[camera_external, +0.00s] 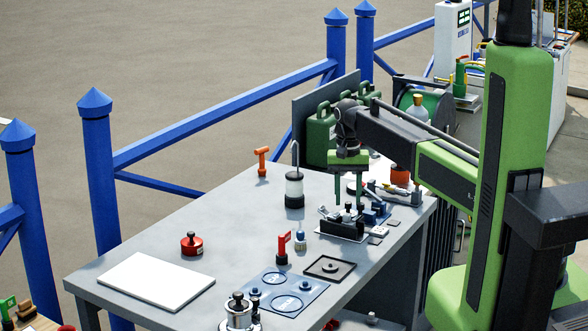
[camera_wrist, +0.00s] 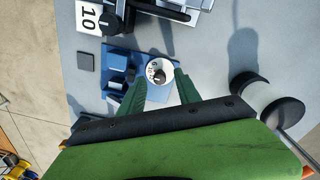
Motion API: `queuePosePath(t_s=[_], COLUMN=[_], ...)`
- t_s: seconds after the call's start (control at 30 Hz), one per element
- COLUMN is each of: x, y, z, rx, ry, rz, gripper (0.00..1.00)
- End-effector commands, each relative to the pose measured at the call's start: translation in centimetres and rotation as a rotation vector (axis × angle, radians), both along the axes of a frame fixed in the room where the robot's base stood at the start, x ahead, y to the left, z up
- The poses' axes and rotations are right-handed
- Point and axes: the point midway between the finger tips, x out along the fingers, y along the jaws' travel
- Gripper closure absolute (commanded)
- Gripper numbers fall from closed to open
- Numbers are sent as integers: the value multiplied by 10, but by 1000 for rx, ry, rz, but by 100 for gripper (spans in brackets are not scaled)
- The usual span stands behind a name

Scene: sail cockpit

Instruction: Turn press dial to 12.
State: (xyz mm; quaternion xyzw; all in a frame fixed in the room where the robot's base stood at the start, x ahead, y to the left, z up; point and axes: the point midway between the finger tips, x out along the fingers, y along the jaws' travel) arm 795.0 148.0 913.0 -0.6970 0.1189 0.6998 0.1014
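My gripper (camera_external: 351,200) points straight down over the right part of the grey workbench, its two green fingers apart. In the wrist view the open fingers (camera_wrist: 157,84) show on either side of a white round dial (camera_wrist: 152,68) with dark marks and a dark centre. The dial sits on a blue device (camera_wrist: 117,62). I cannot tell whether the fingertips are level with the dial or above it, and the numbers on it are too small to read surely. The blue device (camera_external: 378,211) also shows in the external view, partly hidden by other parts.
A white card marked 10 (camera_wrist: 88,17) lies beside the blue device. A black fixture (camera_external: 343,228) stands near my gripper. Green canisters (camera_external: 320,132) stand behind.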

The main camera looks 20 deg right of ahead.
Motion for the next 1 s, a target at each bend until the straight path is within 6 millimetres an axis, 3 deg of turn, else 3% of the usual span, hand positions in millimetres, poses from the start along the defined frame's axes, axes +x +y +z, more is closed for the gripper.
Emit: queuePosePath(t_s=[0.03,0.33,0.63,1.0], x=[0,0,0,0], y=[0,0,0,0], z=[-10,-8,-8,-8], rx=[0,0,0,0], ry=[0,0,0,0], rz=[0,0,0,15], gripper=[60,62,100,100])
